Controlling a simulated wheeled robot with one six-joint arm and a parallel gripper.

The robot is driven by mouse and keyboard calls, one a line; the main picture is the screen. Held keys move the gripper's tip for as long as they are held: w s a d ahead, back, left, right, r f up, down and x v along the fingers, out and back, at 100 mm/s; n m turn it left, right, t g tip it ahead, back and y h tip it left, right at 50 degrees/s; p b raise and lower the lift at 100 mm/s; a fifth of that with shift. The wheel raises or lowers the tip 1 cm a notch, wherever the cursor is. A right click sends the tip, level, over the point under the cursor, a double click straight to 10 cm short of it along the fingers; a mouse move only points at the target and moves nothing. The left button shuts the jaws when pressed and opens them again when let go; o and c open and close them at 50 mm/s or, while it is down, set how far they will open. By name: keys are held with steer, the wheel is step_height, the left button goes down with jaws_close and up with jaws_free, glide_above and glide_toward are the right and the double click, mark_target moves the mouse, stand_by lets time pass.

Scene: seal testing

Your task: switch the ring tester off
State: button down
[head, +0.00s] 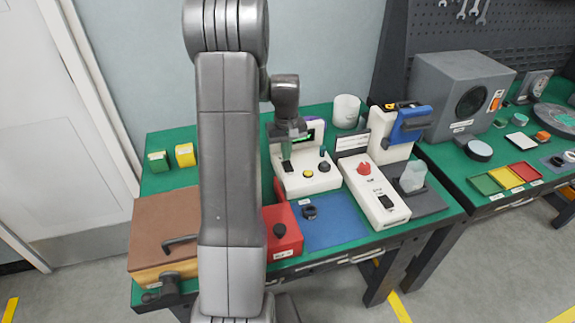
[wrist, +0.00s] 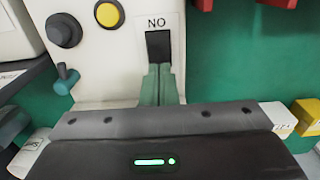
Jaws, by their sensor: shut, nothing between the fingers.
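The white tester (head: 306,184), which I take for the ring tester, stands on the green bench mat with a small green display, a yellow button (head: 308,174) and a black knob. Its black rocker switch (wrist: 158,46) shows in the wrist view under upside-down lettering for "ON". I cannot tell which way the rocker is tipped. My gripper (head: 287,158) is at the tester's left side, just above the switch. In the wrist view the green fingertips (wrist: 159,72) are together and empty, in line with the switch's near edge; contact is unclear.
A second white device (head: 376,200) with a red knob and black switch stands to the right. A red box (head: 283,229) and blue mat (head: 333,226) lie in front. A brown-lidded box (head: 163,222) is at left. A teal lever (wrist: 66,78) sits near the fingers.

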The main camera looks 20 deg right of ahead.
mark_target(286, 163)
steer(key=shift+f+b, duration=0.6)
steer(key=shift+f, duration=0.3)
stand_by(0.5)
steer(key=shift+r, duration=0.15)
steer(key=shift+r+p, duration=2.5)
steer(key=shift+r, duration=0.9)
steer(key=shift+s, duration=0.1)
